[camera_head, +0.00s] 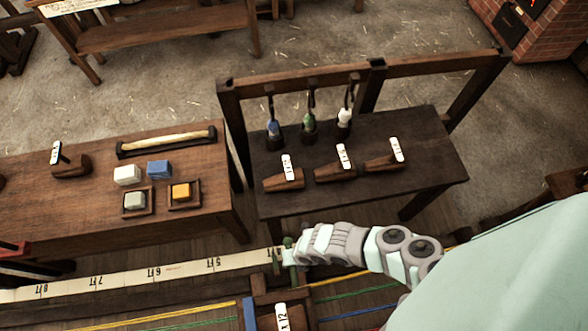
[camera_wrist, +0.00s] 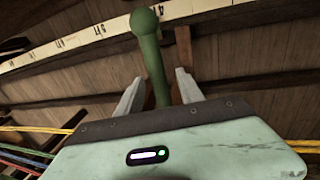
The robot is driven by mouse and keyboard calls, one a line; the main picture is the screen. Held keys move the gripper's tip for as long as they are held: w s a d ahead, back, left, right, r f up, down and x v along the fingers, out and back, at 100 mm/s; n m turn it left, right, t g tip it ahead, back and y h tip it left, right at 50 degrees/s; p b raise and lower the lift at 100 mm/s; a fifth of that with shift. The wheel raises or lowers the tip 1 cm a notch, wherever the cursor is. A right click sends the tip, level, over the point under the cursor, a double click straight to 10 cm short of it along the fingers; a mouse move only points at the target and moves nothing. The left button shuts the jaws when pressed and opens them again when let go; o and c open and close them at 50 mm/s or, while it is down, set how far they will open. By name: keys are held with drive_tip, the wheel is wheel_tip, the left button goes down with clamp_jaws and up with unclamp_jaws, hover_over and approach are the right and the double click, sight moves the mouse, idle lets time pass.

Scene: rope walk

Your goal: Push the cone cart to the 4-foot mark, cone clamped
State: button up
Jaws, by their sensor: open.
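A green knobbed handle (camera_wrist: 147,40) stands between the two fingers of my gripper (camera_wrist: 158,78) in the wrist view. The fingers are apart, with a gap visible on each side of the handle. In the head view the handle's green top (camera_head: 288,242) shows at the tip of my gripper (camera_head: 290,257), above a dark wooden cart (camera_head: 263,285) at the bottom edge. The cart carries a white tag and is partly cut off. I cannot make out the cone or its clamp.
Yellow, green and blue strands (camera_head: 350,292) run along the walk on both sides of the cart. A bench (camera_head: 210,200) with blocks and trays stands left. A dark table (camera_head: 430,150) with a frame, hanging bobbins and tagged wooden pieces stands behind my gripper.

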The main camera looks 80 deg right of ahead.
wheel_tip(320, 180, up, 10)
drive_tip(key=s+p, duration=0.2)
drive_tip(key=p, duration=0.4)
drive_tip(key=shift+d, duration=0.15)
drive_tip(key=shift+f, duration=0.1)
